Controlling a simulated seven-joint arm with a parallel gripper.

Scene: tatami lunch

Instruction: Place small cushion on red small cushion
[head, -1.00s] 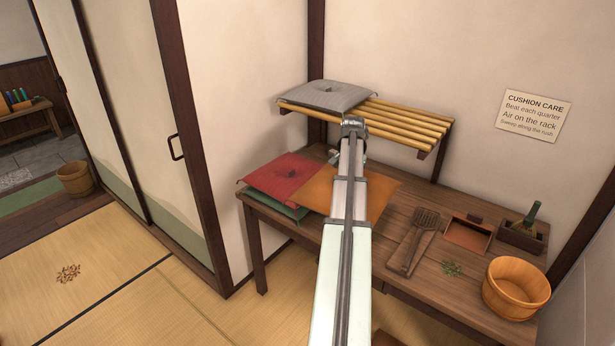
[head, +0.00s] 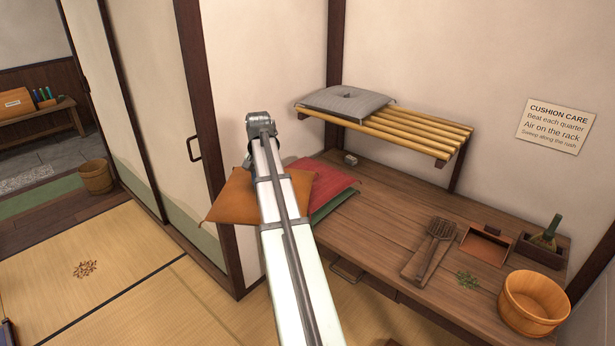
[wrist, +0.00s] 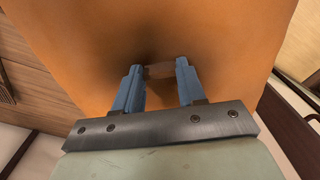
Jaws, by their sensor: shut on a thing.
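An orange small cushion (head: 231,194) hangs from my gripper (wrist: 159,72), whose blue fingers are closed on its middle in the wrist view. In the head view my arm crosses in front of the cushion and hides the grip. The orange cushion is left of the red small cushion (head: 330,179) and overlaps it in the picture; I cannot tell whether they touch. The red cushion lies on a green cushion (head: 333,203) at the left end of the table, partly hidden by my arm and the orange cushion.
A grey cushion (head: 345,103) lies on the bamboo rack (head: 415,131) above the table (head: 390,205). A sliding door (head: 150,130) is at the left.

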